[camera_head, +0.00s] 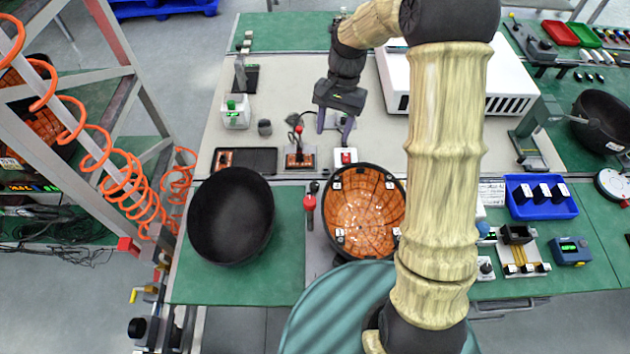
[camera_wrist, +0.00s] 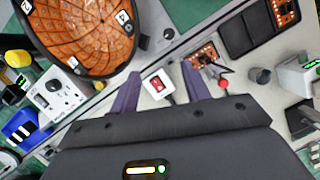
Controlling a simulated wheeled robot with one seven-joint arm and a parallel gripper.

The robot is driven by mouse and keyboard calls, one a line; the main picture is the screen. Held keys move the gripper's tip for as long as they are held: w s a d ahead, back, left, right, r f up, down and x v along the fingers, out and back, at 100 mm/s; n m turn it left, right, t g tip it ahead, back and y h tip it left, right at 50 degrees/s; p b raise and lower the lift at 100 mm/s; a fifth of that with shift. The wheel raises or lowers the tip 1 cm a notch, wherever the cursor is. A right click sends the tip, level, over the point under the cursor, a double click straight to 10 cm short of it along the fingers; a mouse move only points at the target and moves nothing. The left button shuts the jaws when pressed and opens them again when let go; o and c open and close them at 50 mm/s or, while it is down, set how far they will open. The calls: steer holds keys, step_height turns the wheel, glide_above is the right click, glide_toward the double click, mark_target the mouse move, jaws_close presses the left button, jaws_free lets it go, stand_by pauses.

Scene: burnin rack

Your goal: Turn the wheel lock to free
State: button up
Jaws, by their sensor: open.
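No part is clearly marked as the wheel lock; I cannot tell which control it is. A lever with a red ball (camera_wrist: 225,84) stands by a small orange circuit board (camera_head: 300,161). A white box with a red rocker switch (camera_head: 346,158) sits to its right, and the switch (camera_wrist: 158,85) shows between my fingers in the wrist view. A red-handled part (camera_head: 310,203) lies left of the orange-lined bowl. My gripper (camera_head: 334,124) is open and empty, fingers down above the bench, behind the switch box; it also shows in the wrist view (camera_wrist: 160,76).
The orange-lined bowl (camera_head: 362,208) and a black bowl (camera_head: 231,216) stand at the front. A white box with a black knob (camera_wrist: 55,92) is beside a blue bin (camera_head: 540,207). A large white case (camera_head: 515,85) stands at the back right. A coiled orange hose (camera_head: 125,180) hangs left.

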mark_target(314, 185)
steer(key=shift+w+a+f+m+g+y, duration=0.15)
steer(key=shift+w+a+f+m+g, duration=0.2)
steer(key=shift+w, duration=0.2)
steer(key=shift+w+a+f+m+g+y, duration=0.15)
steer(key=shift+w+a+f, duration=0.05)
steer(key=shift+w+a, duration=0.3)
steer(key=p+x, duration=0.2)
steer(key=x, duration=1.5)
steer(key=shift+d+f, duration=0.1)
steer(key=shift+f, duration=0.1)
steer(key=shift+c, duration=0.5)
steer(key=c, duration=0.9)
